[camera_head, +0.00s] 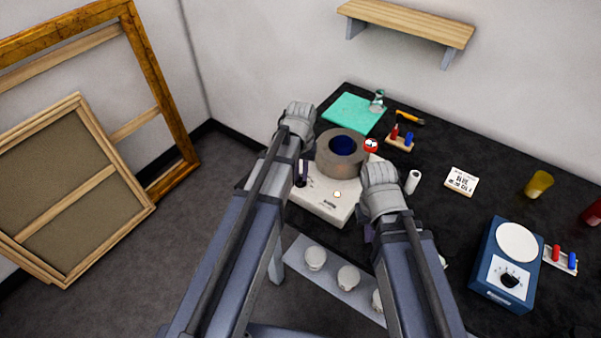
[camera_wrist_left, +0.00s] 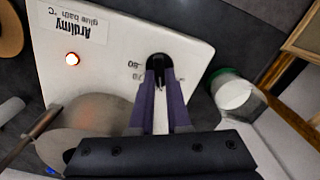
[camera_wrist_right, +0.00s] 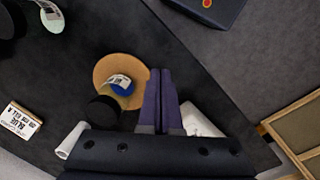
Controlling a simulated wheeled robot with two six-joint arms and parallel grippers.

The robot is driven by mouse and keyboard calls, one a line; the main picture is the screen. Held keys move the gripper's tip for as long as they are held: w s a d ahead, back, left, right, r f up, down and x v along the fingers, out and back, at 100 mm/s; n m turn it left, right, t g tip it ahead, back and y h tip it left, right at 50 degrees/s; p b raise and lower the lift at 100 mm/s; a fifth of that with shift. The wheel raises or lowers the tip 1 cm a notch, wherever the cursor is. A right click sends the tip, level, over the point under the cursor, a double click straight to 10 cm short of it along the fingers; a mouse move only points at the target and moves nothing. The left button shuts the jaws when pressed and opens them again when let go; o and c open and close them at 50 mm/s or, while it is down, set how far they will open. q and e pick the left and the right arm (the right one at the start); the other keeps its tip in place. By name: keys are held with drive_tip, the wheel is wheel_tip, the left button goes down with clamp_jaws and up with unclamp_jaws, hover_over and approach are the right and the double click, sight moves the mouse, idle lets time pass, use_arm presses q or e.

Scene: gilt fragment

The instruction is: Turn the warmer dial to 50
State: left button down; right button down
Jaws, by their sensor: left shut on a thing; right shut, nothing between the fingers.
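The warmer is a white box (camera_head: 325,205) with a round grey pot holding dark blue (camera_head: 344,144) on top, left of centre on the black table. My right gripper (camera_wrist_right: 160,72) is shut and empty, above the table's front edge.
A blue device (camera_head: 505,270) with a white disc and its own dial stands at the right. A teal mat (camera_head: 354,113), a label card (camera_head: 461,181) and a yellow cup (camera_head: 538,184) lie around. A pale ledge (camera_head: 325,277) with white round pieces is in front.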

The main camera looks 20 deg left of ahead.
sight(301, 176)
use_arm(q)
drive_tip(key=shift+m, duration=0.6)
drive_tip(key=shift+s, duration=0.1)
drive_tip(key=c, duration=0.9)
unclamp_jaws()
drive_tip(key=shift+r, duration=0.1)
use_arm(e)
drive_tip(key=shift+r, duration=0.1)
use_arm(q)
wheel_tip(301, 176, up, 8)
drive_tip(key=p, duration=0.8)
drive_tip(key=shift+f, duration=0.2)
use_arm(e)
wheel_tip(301, 176, up, 8)
drive_tip(key=shift+f, duration=0.2)
